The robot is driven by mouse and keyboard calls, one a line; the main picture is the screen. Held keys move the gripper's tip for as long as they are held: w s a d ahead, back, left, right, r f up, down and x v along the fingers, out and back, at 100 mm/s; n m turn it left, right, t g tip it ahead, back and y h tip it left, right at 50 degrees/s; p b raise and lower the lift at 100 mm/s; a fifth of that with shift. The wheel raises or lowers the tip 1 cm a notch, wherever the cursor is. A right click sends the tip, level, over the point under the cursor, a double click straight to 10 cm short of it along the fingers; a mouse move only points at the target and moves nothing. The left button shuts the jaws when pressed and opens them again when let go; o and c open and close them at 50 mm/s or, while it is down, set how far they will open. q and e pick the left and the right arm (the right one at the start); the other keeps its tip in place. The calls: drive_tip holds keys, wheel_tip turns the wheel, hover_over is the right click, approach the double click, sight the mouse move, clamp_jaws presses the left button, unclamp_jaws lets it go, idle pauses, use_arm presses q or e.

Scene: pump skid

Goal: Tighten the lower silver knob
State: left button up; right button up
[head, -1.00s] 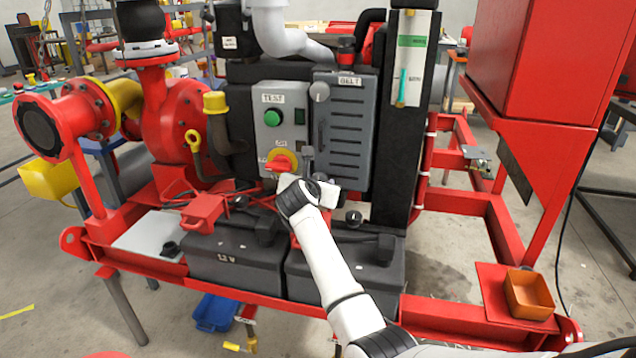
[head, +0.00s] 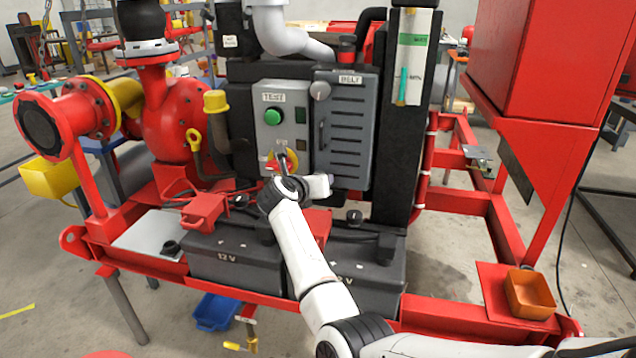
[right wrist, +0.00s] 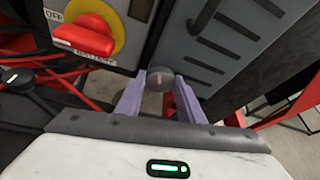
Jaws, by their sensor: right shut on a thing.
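The lower silver knob (right wrist: 159,79) is a round grey disc with a light mark on its face. It sits at the lower left of the grey belt guard (head: 345,130) and shows in the right wrist view. My right gripper (right wrist: 159,86) is shut on it, with one pale lavender finger on each side. In the head view my right wrist hides the knob and the fingertips. A second silver knob (head: 320,91) is at the top left corner of the guard. My left gripper is not in view.
The grey control box (head: 271,140) with a green button (head: 273,117) stands just left. Its red switch on a yellow plate (right wrist: 88,35) is close beside my fingers. Black batteries (head: 235,262) and red cables lie below. Open floor shows at the right.

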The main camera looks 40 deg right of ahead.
drive_tip(key=shift+a+f+n+g+h+b, duration=0.15)
drive_tip(key=shift+n+g+h+b, duration=0.25)
drive_tip(key=shift+n, duration=0.4)
drive_tip(key=o, duration=1.1)
drive_tip(key=shift+c, duration=0.2)
